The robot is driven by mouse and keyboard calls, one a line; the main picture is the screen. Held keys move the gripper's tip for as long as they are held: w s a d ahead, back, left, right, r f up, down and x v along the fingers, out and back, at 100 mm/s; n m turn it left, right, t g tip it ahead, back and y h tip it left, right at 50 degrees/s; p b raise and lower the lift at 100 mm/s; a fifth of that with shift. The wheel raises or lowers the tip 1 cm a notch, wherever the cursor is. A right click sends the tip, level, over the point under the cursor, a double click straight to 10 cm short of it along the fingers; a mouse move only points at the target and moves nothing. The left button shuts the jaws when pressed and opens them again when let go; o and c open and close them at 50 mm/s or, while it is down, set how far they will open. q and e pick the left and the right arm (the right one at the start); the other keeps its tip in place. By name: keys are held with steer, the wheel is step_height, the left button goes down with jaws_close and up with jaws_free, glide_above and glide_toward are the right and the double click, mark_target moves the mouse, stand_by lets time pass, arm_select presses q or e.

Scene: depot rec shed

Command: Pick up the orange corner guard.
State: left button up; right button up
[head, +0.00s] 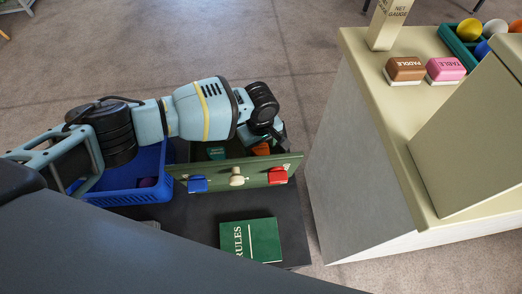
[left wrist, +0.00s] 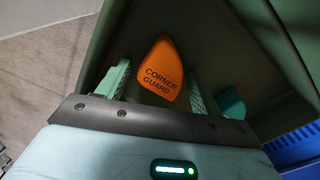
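The orange corner guard (left wrist: 160,72) lies inside a green drawer (head: 236,177), lettering facing up in the left wrist view. In the head view only a small part of the corner guard (head: 261,149) shows below my wrist. My left gripper (left wrist: 160,85) reaches down into the drawer, its fingers apart on either side of the guard. A gap shows between the guard and each finger, so it is not gripped. In the head view my left arm hides the fingertips. My right gripper is in neither view.
A teal object (head: 216,153) lies in the drawer left of the guard. The drawer front carries a blue piece (head: 197,184), a cream knob (head: 237,177) and a red piece (head: 278,175). A blue crate (head: 130,190) stands left; a green rules book (head: 250,240) lies in front.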

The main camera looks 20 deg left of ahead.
mark_target(260, 146)
arm_select(q)
steer(key=c, duration=0.9)
steer(key=shift+o, duration=0.2)
step_height(260, 146, up, 9)
steer(key=p, duration=0.3)
steer(key=shift+f, duration=0.2)
steer(key=shift+r+p, duration=0.3)
steer(key=shift+r, duration=0.45)
